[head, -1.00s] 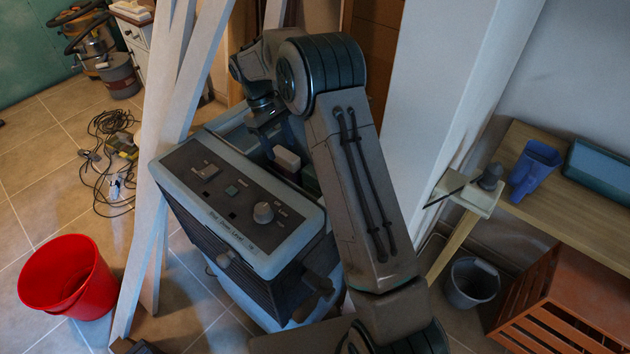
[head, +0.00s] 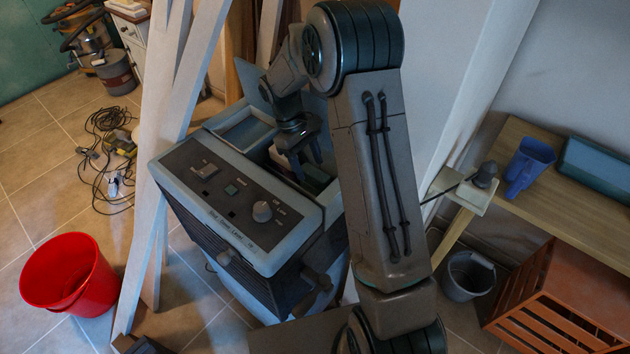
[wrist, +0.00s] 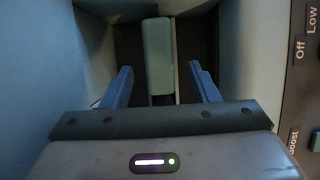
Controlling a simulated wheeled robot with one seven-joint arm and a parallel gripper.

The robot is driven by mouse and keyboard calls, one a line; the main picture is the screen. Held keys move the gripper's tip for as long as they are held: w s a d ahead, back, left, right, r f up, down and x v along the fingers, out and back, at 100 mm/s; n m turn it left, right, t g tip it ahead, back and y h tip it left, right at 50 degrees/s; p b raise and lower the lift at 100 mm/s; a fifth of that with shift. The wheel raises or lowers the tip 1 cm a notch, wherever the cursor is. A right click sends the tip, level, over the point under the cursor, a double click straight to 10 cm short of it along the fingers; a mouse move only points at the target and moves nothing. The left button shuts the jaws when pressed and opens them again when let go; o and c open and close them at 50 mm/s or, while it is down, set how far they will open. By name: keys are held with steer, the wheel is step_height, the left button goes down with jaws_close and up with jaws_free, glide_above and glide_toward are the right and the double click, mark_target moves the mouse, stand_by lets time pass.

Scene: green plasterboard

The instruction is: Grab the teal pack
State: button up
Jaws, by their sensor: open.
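The teal pack (wrist: 158,55) stands in the dark open compartment of a machine in the wrist view, with a pale strip along its right side. My gripper (wrist: 161,80) is open, with one blue finger to the left of the pack and the other to the right. Gaps show between the pack and both fingers. In the head view my gripper (head: 305,168) points down into the open bay of the machine (head: 222,235). I cannot clearly make out the pack there, as the gripper and arm cover much of the bay.
The machine's raised control panel with a knob (head: 262,211) lies beside the bay. White boards (head: 165,130) lean at its left. A red bucket (head: 70,275) stands on the floor. At right are a wooden bench (head: 590,205), a blue jug (head: 530,167) and a grey bucket (head: 468,276).

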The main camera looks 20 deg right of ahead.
mark_target(317, 180)
steer(key=shift+s+d, duration=0.35)
steer(key=shift+s, duration=0.15)
steer(key=shift+p+x, duration=0.35)
steer(key=shift+x, duration=2.2)
jaws_close()
steer(key=shift+r, duration=0.1)
